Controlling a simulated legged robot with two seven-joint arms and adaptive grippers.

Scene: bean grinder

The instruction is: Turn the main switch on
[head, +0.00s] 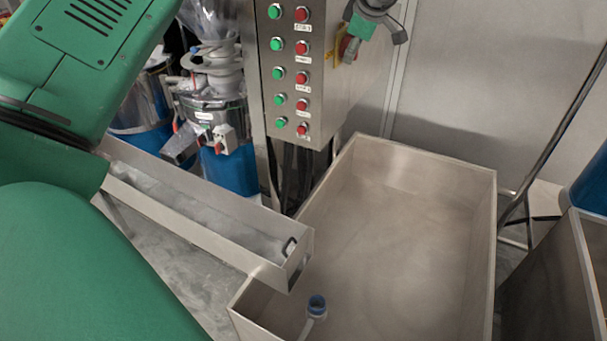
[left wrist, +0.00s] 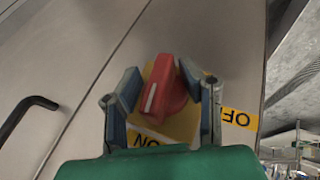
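The main switch is a red knob (left wrist: 166,88) on a yellow plate (left wrist: 184,126), in the left wrist view. A white mark on it points down towards the ON label (left wrist: 143,140); the OFF label (left wrist: 238,118) lies to the right. My left gripper (left wrist: 160,72) is open, with one finger on each side of the knob. I cannot tell whether either finger touches it. In the head view my left gripper (head: 368,24) is at the side of the steel control box (head: 345,95) and partly hides the red switch (head: 347,48). My right gripper is not in view.
The box front has green buttons (head: 277,44) and red buttons (head: 302,47). Below stand a large steel bin (head: 400,200) and a long trough (head: 200,207). A grinder (head: 215,100) is behind at left. A black handle (left wrist: 25,118) is left of the switch.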

